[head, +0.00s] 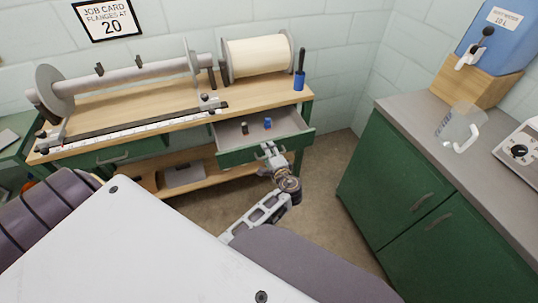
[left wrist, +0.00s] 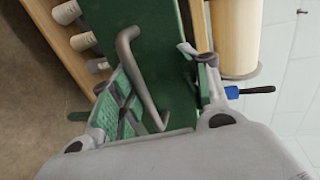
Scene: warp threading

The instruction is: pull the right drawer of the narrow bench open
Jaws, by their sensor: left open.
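The right drawer (head: 240,156) of the narrow bench (head: 160,103) stands pulled out, its grey inside showing with a small dark object (head: 245,128) and a small blue object (head: 267,123) in it. My left gripper (head: 269,150) is at the drawer's front, and hides the handle in the head view. In the left wrist view the grey bar handle (left wrist: 143,80) on the green drawer front (left wrist: 172,50) lies between the two spread fingers. The fingers are open and do not clamp it. My right gripper is in neither view.
A green cabinet (head: 385,180) with a grey counter stands at the right. Bare floor (head: 330,160) lies between bench and cabinet.

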